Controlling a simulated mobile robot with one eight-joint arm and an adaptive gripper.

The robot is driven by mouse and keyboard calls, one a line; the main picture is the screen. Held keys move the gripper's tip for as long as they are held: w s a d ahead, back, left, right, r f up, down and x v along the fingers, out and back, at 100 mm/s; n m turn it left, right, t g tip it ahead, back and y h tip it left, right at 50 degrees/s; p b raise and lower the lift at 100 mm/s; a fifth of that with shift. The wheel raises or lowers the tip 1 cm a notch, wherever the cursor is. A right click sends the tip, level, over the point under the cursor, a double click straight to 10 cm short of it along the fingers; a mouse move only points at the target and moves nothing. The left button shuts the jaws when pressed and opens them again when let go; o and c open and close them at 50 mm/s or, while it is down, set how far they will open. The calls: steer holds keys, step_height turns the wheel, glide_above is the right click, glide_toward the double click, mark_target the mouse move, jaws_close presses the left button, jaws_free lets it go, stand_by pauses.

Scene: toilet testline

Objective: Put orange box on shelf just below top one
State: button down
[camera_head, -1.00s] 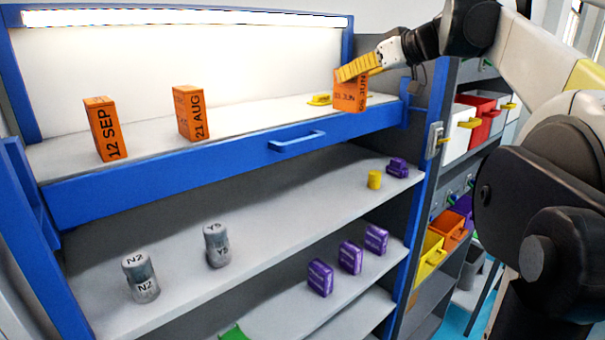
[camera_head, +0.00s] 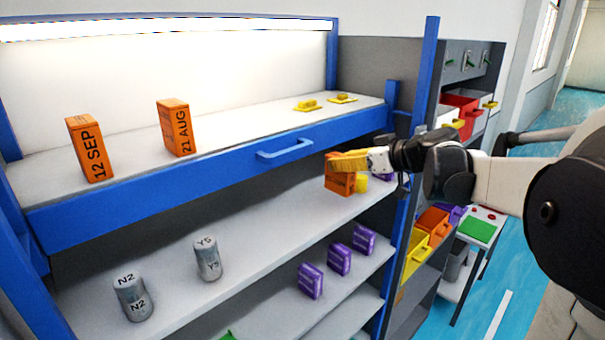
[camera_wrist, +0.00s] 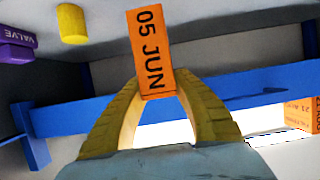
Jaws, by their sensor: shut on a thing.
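An orange box (camera_head: 339,182) marked 05 JUN in the wrist view (camera_wrist: 150,52) is held between the yellow fingers of my gripper (camera_head: 345,162). The gripper is shut on it; the fingertips show at its sides in the wrist view (camera_wrist: 158,84). In the head view, the box is below the blue front rail of the top shelf (camera_head: 232,125), over the right part of the shelf just below (camera_head: 255,224). I cannot tell whether it touches that shelf. A yellow cylinder (camera_head: 362,183) is close beside it, partly hidden.
Orange boxes marked 12 SEP (camera_head: 90,148) and 21 AUG (camera_head: 174,128) stand on the top shelf. Grey cans N2 (camera_head: 133,298) and Y5 (camera_head: 207,259) stand on the shelf below, left. A purple block (camera_wrist: 17,42) is near the yellow cylinder. A blue post (camera_head: 408,160) bounds the right.

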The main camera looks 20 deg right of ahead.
mark_target(337, 179)
steer(key=shift+w+a+f, duration=0.45)
steer(key=shift+w+f, duration=0.05)
steer(key=shift+w, duration=0.05)
steer(key=shift+f+p, duration=0.55)
steer(key=shift+f, duration=1.45)
steer(key=shift+f, duration=0.15)
steer(key=c, duration=1.1)
jaws_free()
